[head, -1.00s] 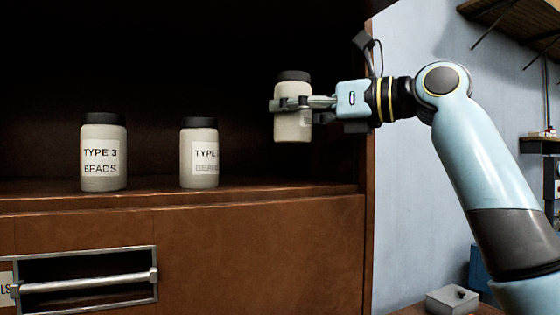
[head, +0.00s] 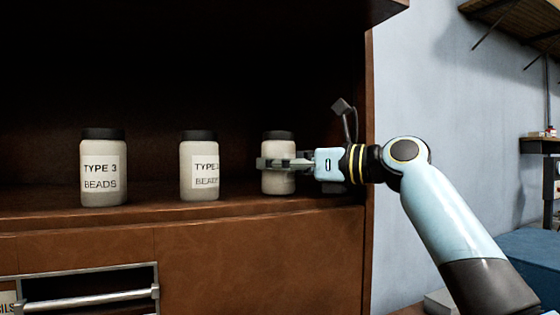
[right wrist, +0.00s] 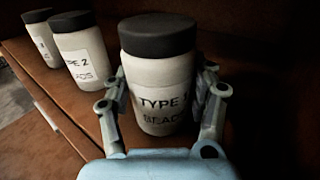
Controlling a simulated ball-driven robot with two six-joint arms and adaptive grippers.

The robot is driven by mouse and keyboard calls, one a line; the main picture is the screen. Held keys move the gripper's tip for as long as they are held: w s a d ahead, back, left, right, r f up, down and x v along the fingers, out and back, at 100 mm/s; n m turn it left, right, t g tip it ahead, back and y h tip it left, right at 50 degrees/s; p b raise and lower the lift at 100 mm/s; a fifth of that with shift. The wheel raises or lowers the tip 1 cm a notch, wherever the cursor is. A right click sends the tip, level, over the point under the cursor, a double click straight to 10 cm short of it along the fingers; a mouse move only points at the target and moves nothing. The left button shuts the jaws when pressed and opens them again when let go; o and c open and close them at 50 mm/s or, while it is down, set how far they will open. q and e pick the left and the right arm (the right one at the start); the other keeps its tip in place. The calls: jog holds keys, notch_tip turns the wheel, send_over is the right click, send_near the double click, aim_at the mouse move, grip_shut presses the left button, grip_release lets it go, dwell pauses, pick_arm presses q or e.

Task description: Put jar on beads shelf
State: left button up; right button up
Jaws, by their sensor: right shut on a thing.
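A white jar with a black lid (head: 278,183) is at the right end of the brown shelf (head: 240,202) in the head view. My right gripper (head: 278,162) is shut around its middle, coming in from the right. The jar is upright, and its base looks at or very near the shelf surface; I cannot tell whether it touches. In the right wrist view the held jar (right wrist: 160,75) shows a label that reads "TYPE", a partly hidden mark, and "BEADS". The fingers of the gripper (right wrist: 165,95) lie on both sides of it. My left gripper is not in view.
Two similar jars stand left of the held one: a "TYPE 3 BEADS" jar (head: 103,170) and a second jar (head: 199,168), labelled "TYPE 2" in the wrist view (right wrist: 82,55). The cabinet's right side wall (head: 367,150) is close beside my gripper. A drawer handle (head: 88,299) is below the shelf.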

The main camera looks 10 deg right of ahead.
jog(key=o, duration=1.6)
jog(key=shift+f, duration=0.15)
jog(key=b+v, duration=0.2)
jog(key=v, duration=0.5)
jog(key=shift+w, duration=0.1)
jog(key=shift+s+d, duration=0.2)
jog(key=shift+s, duration=0.1)
